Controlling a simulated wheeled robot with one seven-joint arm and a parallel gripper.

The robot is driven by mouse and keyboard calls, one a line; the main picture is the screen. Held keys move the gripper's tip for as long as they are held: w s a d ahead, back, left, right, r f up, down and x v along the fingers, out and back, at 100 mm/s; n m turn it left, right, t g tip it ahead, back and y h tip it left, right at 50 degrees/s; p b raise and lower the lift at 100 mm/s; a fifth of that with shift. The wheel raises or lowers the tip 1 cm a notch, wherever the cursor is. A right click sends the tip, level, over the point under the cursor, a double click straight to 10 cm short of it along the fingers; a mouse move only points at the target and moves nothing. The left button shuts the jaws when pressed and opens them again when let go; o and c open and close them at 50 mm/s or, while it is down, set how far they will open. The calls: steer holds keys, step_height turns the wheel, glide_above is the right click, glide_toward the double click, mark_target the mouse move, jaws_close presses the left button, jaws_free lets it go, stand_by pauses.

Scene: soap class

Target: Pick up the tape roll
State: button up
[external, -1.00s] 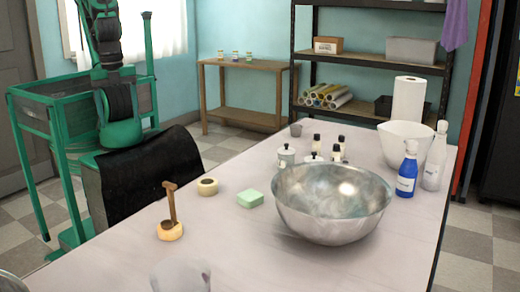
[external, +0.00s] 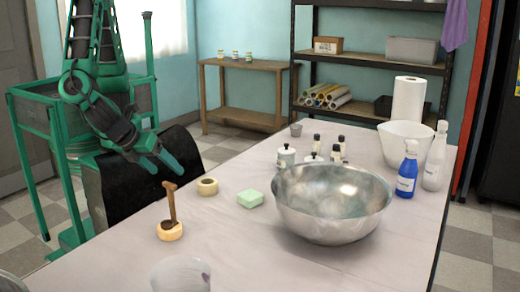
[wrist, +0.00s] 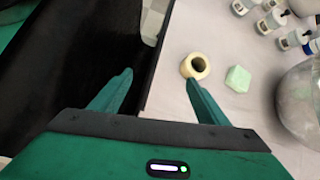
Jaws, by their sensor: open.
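The tape roll (external: 207,187) is a small cream ring with a dark centre. It lies flat on the table near its left edge, and in the wrist view it is the roll (wrist: 195,66) just beyond the right fingertip. My gripper (external: 166,171) is open and empty, beside the table's left edge and left of the roll. In the wrist view my gripper (wrist: 159,79) has its fingers apart over the dark covering and table edge.
A mint-green soap block (external: 250,198) lies right of the roll. A large metal bowl (external: 330,215) and several bottles stand farther right. The table (external: 270,262) has clear space in front.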

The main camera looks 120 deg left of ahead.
mark_target(199, 187)
steer(key=w+f+m+t+y, duration=0.1)
steer(key=w+f+m+y, duration=0.1)
steer(key=w+m+y, duration=0.1)
steer(key=shift+d+f+m+t, duration=0.3)
steer(key=shift+f+t, duration=0.05)
steer(key=shift+t, duration=0.05)
steer(key=m+t+y, duration=0.1)
steer(key=w+d+m+t, duration=0.1)
steer(key=shift+w+f+m+y, duration=0.25)
steer(key=shift+f+m+y, duration=0.05)
steer(key=shift+m+y, duration=0.1)
steer(key=shift+x, duration=5.45)
steer(key=shift+w+d, duration=0.1)
steer(key=shift+w, duration=0.05)
steer(key=c, duration=1.1)
